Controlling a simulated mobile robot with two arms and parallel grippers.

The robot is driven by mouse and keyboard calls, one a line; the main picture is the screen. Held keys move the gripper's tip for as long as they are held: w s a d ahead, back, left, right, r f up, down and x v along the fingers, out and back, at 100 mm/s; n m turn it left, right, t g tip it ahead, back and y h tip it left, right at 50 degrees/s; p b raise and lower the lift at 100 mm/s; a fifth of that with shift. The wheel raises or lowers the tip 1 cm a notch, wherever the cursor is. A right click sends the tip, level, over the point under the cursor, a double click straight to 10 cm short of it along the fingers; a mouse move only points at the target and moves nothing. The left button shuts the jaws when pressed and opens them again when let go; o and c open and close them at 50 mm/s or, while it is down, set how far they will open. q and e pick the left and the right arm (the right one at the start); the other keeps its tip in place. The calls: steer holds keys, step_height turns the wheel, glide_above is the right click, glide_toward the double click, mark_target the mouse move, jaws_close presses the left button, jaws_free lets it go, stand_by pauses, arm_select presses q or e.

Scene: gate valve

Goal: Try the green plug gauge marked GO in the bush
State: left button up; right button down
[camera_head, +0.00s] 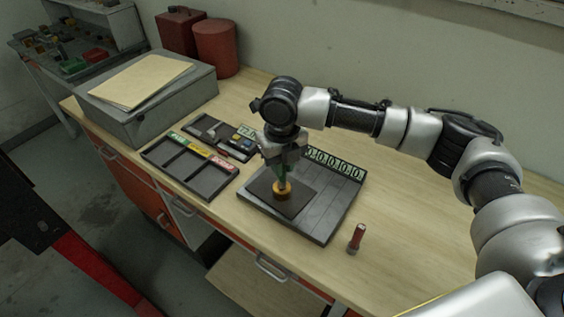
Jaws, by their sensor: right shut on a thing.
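My right gripper (282,158) points straight down over the dark plate and is shut on the green plug gauge (282,172). The gauge is upright, with its lower end at the brass-coloured bush (283,188). I cannot tell how far the gauge's end is inside the bush. The bush stands on a dark square pad (295,207) on the grey slatted plate (325,205). Any GO marking is too small to read. My left gripper is not in view.
A dark tray with compartments (190,170) and green, yellow and red labels lies left of the plate. A dark holder (218,137) with small parts is behind it. A row of digit tiles (335,163) edges the plate. A grey box (150,105) stands back left. The bench front right is clear.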

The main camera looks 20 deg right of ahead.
stand_by(1.4)
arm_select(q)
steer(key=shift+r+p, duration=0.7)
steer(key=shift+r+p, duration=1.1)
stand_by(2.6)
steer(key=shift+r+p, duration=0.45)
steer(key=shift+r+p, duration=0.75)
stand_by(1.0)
